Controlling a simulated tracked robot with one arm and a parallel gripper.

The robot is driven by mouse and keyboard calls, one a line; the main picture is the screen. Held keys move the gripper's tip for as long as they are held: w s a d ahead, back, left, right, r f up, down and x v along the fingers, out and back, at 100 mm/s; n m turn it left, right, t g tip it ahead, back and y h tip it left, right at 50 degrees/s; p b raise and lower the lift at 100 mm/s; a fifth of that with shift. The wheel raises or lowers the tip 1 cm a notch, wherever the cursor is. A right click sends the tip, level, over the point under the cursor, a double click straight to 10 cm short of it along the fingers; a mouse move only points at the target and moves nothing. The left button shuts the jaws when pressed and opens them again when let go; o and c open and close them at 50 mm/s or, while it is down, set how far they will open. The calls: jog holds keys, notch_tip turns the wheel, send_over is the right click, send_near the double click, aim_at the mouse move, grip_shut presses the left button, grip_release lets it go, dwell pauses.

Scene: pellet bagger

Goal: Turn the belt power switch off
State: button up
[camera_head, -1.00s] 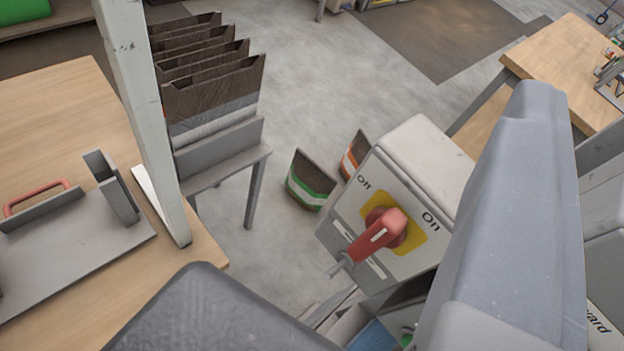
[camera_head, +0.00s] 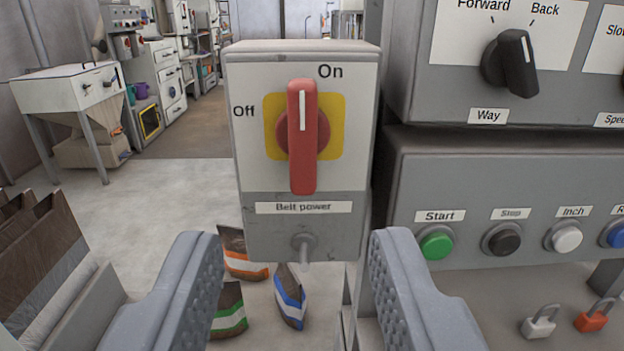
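The belt power switch is a red handle (camera_head: 302,140) on a yellow plate (camera_head: 335,125), on the front of a grey box (camera_head: 255,215) labelled "Belt power". The handle stands upright with its white line at the top. "On" is at the upper right of the plate and "Off" at the left; the handle points nearer "On". My gripper (camera_head: 298,245) is open and empty, with its two fingers spread low in the picture, to the left and right of the box's lower part. The handle is above and between the fingertips, and they do not touch it.
A control panel (camera_head: 470,180) is close on the right, with a black selector knob (camera_head: 511,62), a green start button (camera_head: 436,244) and other buttons. Padlocks (camera_head: 540,322) are below it. Several bags (camera_head: 290,296) are on the floor below the box. Open floor is left of the box.

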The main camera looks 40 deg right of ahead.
aim_at(299, 121)
jog(key=x, duration=1.3)
jog(key=shift+w+d+r+b, duration=0.1)
jog(key=shift+w+d+b, duration=0.15)
jog(key=shift+d+b, duration=0.1)
jog(key=c, duration=0.7)
jog(key=shift+a, duration=0.15)
grip_shut()
